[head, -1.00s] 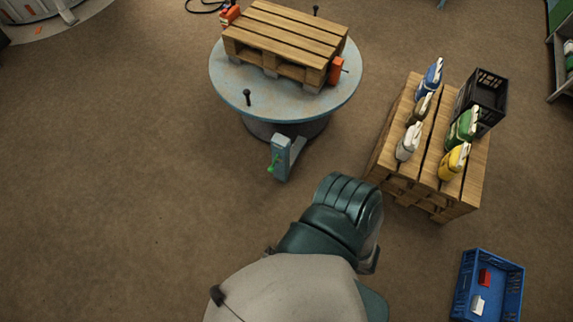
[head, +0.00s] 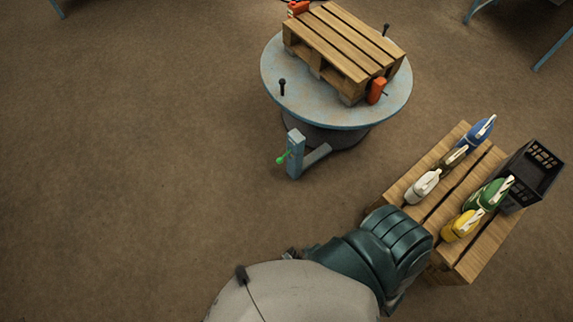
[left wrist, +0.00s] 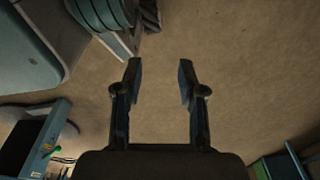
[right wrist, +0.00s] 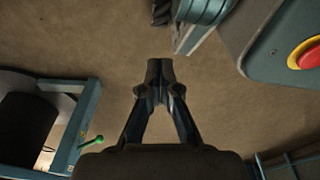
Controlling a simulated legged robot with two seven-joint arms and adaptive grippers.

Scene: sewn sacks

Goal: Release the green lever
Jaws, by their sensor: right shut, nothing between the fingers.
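The green lever (head: 283,158) sticks out from the left side of a blue post (head: 295,155) at the near edge of the round turntable (head: 285,104). The lever also shows at lower left in the left wrist view (left wrist: 48,149) and in the right wrist view (right wrist: 93,141). My left gripper (left wrist: 160,75) is open and empty, with bare floor between its fingers. My right gripper (right wrist: 160,68) is shut with nothing in it. Both are apart from the lever, which lies off to the left in each wrist view. Neither gripper is clearly visible in the head view.
A wooden pallet (head: 345,46) sits on the turntable between orange blocks (head: 376,90). A second wooden stand (head: 400,193) at right holds several coloured containers (head: 423,186) and a black crate (head: 530,172). The floor left of the post is clear.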

